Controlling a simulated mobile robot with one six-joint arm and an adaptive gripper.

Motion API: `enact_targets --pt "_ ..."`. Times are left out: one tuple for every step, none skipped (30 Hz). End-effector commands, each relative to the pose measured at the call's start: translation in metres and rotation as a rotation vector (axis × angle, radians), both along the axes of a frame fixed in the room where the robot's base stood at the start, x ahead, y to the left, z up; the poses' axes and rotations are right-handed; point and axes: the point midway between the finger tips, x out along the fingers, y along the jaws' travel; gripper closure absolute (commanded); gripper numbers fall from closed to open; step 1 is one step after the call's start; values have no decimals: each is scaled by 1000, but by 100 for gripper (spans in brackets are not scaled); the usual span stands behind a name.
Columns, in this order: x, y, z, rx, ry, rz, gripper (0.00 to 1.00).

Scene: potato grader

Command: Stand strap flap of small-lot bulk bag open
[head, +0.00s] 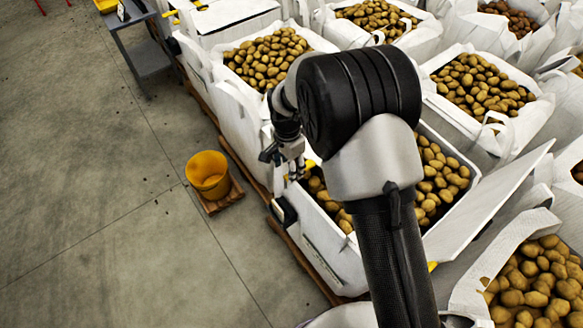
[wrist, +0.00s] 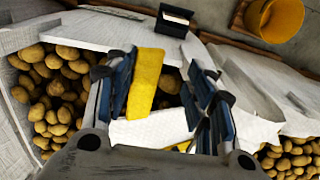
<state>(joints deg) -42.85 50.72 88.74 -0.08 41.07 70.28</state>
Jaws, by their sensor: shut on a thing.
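The small-lot bulk bag (head: 325,245) is a white, open-topped bag of potatoes below my arm in the head view. In the wrist view its pale rim (wrist: 95,30) runs along the top, with potatoes at the left. My gripper (head: 293,170) is at the bag's left edge in the head view. In the wrist view my gripper (wrist: 160,85) has a finger on each side of a white flap (wrist: 150,130) with a yellow strap (wrist: 146,75), and is shut on this strap flap. My arm hides part of the bag; the exact finger contact is unclear.
A yellow bucket (head: 208,175) stands on a small wooden base on the floor at left. A black box (head: 283,212) sits on the bag's outer side. A white panel (head: 495,205) slants up at right.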

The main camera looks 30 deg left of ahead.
Motion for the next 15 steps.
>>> enact_targets --pt "2 8 2 18 -13 1 65" --pt "2 8 2 18 -13 1 63" --pt "2 8 2 18 -13 1 60" --pt "2 8 2 18 -13 1 58" --pt "2 8 2 18 -13 1 56" --pt "2 8 2 18 -13 1 54" --pt "2 8 2 18 -13 1 52" --pt "2 8 2 18 -13 1 52" --pt "2 8 2 18 -13 0 52" --pt "2 8 2 18 -13 0 52" --pt "2 8 2 18 -13 0 52" --pt "2 8 2 18 -13 0 52" --pt "2 7 1 18 -13 0 52" --pt "2 7 0 17 -12 -1 52" --pt "1 6 -3 16 -12 -1 52"
